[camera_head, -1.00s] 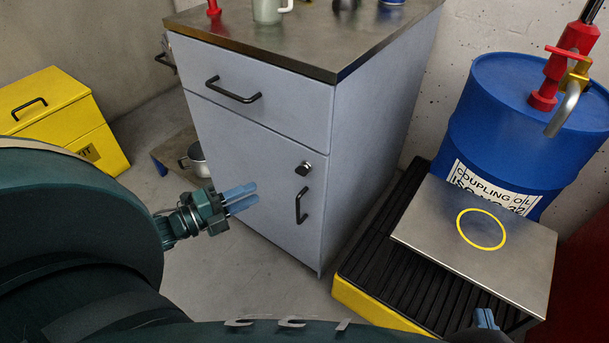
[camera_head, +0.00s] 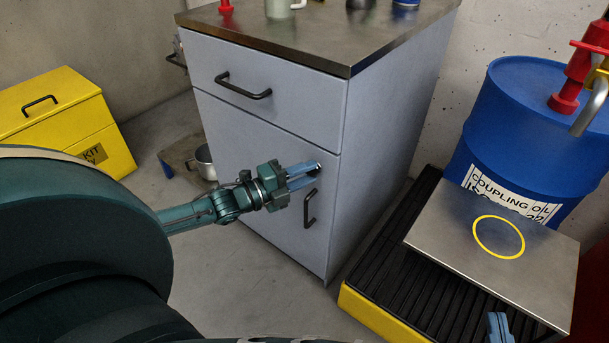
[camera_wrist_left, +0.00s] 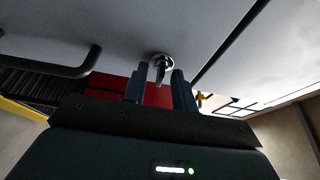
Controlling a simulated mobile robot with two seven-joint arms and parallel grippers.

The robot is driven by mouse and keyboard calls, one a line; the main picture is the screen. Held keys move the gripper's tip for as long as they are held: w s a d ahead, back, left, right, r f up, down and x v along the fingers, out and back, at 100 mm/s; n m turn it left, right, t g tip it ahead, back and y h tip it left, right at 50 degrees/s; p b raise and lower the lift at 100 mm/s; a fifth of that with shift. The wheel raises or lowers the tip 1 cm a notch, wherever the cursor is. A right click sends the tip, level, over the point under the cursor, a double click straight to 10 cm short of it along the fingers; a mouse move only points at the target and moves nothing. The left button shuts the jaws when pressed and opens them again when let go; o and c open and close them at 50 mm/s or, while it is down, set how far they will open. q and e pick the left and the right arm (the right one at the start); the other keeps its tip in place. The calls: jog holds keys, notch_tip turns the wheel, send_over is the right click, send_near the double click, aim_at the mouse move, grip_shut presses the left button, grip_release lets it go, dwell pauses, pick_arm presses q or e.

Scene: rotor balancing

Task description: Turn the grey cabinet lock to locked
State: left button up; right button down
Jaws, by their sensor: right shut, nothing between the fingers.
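The grey cabinet (camera_head: 262,135) stands in the middle of the head view, with its drawer and door closed. Its lock is a small round metal knob with a raised tab, high on the door; in the left wrist view the lock (camera_wrist_left: 160,65) lies between the fingertips. In the head view the fingers mostly hide it. My left gripper (camera_head: 308,175) is open at the lock, one finger on either side; I cannot tell whether they touch it. My right gripper (camera_head: 498,328) shows only its fingertips at the bottom edge, shut and empty.
The black door handle (camera_head: 310,208) is just below the left fingers, and the drawer handle (camera_head: 243,86) is above. A blue drum (camera_head: 520,125) and a metal plate (camera_head: 455,235) with a yellow ring stand right. A yellow box (camera_head: 60,115) is left.

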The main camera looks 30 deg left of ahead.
pick_arm(q)
grip_shut()
